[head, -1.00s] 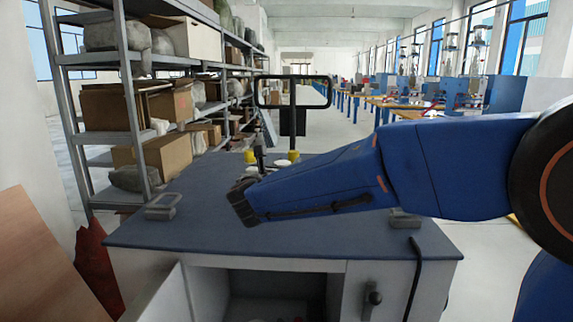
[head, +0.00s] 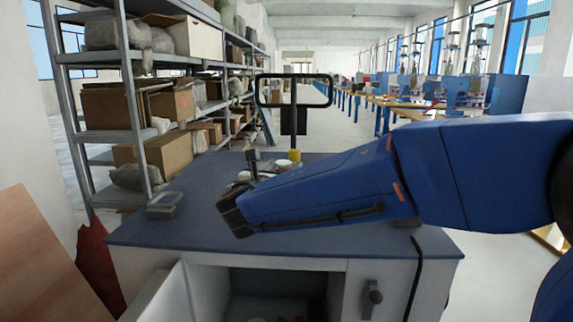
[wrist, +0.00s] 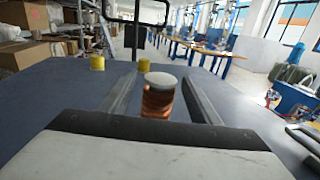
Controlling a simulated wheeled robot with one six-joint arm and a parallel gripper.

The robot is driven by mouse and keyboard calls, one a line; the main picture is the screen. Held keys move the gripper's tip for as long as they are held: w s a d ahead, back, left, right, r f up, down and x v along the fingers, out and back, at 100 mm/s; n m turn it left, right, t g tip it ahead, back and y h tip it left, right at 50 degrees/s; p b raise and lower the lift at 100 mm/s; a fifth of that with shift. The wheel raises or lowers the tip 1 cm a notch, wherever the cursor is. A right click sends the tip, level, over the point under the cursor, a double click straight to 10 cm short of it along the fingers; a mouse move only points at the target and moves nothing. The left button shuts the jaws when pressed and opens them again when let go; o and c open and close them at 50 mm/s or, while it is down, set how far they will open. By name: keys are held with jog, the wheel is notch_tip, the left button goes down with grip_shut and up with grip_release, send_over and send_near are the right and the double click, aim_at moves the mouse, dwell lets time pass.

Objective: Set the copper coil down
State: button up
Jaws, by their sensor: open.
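The copper coil (wrist: 157,98) stands upright on the blue-grey top (head: 190,235) of the cabinet, with a pale round top end. It is between the two fingers of my open gripper (wrist: 160,92), with a gap visible on both sides. In the head view my gripper (head: 252,163) is mostly hidden behind my blue arm, low over the cabinet top.
Two yellow cylinders stand beyond the coil, one left (wrist: 97,62) and one nearer the middle (wrist: 143,64). A black upright frame (head: 294,105) rises at the back. Grey handles (head: 162,205) sit at the sides.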

jog(key=v, duration=0.7)
jog(key=shift+s, duration=0.25)
